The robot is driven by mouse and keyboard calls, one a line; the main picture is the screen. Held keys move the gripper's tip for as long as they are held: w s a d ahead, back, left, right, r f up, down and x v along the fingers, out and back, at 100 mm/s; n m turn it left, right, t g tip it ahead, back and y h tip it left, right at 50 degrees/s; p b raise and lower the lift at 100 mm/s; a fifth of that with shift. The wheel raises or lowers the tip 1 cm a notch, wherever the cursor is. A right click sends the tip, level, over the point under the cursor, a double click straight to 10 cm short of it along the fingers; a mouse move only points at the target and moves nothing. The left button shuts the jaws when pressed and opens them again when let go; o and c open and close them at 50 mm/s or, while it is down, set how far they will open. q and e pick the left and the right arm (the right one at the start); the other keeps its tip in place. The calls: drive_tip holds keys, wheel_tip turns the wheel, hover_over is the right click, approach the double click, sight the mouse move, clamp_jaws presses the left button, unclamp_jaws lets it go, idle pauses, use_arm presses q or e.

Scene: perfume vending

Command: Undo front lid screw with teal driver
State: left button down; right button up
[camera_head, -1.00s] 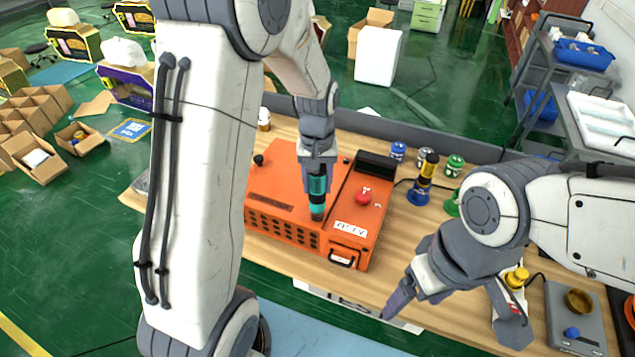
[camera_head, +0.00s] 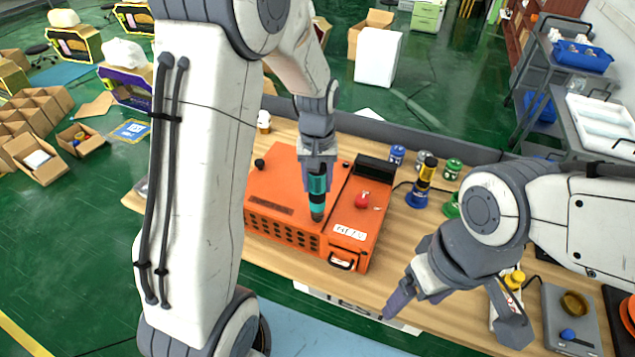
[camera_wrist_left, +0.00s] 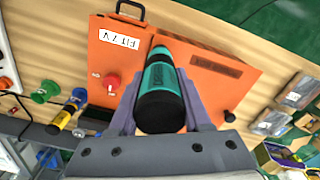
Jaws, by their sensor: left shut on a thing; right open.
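The teal driver (camera_head: 317,197) is upright in my left gripper (camera_head: 317,170), which is shut on it above the orange box (camera_head: 290,182). The driver's lower end is at the front part of the box's lid, and the screw under it is hidden. I cannot tell whether the tip touches the screw. In the left wrist view the teal driver (camera_wrist_left: 160,80) sits between the two fingers, with the orange box (camera_wrist_left: 120,52) behind it. My right gripper (camera_head: 450,310) is open and empty over the front right of the table.
A red knob (camera_head: 362,201) and a handle (camera_head: 341,262) are on the box's right section. A yellow-and-black driver (camera_head: 426,172) stands in a blue holder (camera_head: 416,198) to the right. A green holder (camera_head: 452,206) and several small pots are nearby. A grey device (camera_head: 572,325) lies at the right.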

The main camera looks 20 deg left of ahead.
use_arm(q)
drive_tip(key=shift+r+p, duration=1.95)
drive_tip(key=shift+r, duration=0.65)
